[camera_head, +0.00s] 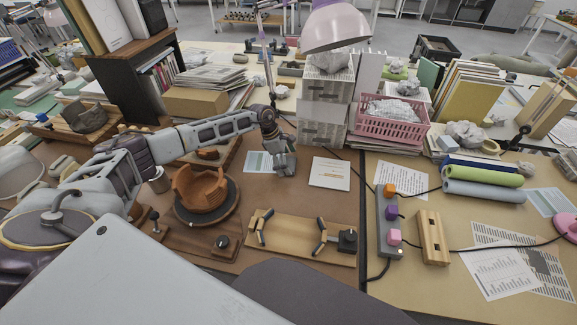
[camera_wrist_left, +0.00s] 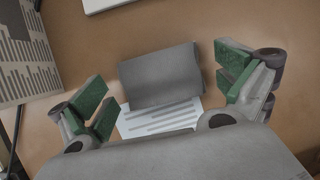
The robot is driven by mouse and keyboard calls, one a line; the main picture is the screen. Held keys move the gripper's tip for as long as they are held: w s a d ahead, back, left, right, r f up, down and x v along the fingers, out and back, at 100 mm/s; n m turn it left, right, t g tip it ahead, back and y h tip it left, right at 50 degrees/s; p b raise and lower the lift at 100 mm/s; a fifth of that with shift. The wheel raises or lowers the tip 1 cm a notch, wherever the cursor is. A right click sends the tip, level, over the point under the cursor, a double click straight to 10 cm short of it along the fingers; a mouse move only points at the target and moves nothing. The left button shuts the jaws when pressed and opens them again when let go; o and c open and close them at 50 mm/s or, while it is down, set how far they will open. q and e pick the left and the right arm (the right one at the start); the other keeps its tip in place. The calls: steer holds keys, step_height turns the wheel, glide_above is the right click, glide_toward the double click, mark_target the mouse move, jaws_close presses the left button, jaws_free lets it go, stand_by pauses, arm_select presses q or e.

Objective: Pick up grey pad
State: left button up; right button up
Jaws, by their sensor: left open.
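The grey pad (camera_wrist_left: 160,75) lies on the brown table in the left wrist view, partly over a printed sheet (camera_wrist_left: 160,118). It looks like a flat slab with a bent or rounded right edge. My left gripper (camera_wrist_left: 163,88) is open above it, with its green-lined fingers on either side and apart from the pad. In the head view my left gripper (camera_head: 284,163) points down over the table, and I cannot make out the pad there. My right gripper is not in view.
A reddish-brown pot of sherds (camera_head: 200,187) stands on a dark turntable, left of the gripper. A wooden clamp board (camera_head: 290,240) lies in front. A white booklet (camera_head: 329,173) is to the right. A lamp (camera_head: 335,27) and stacked boxes (camera_head: 325,120) rise behind.

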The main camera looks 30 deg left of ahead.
mark_target(288, 163)
arm_select(q)
steer(key=shift+c, duration=0.3)
steer(key=c, duration=0.8)
steer(key=shift+r, duration=0.15)
steer(key=shift+c, duration=0.2)
step_height(288, 163, up, 10)
stand_by(0.4)
steer(key=o, duration=0.3)
steer(key=shift+c, duration=1.4)
steer(key=shift+d, duration=0.1)
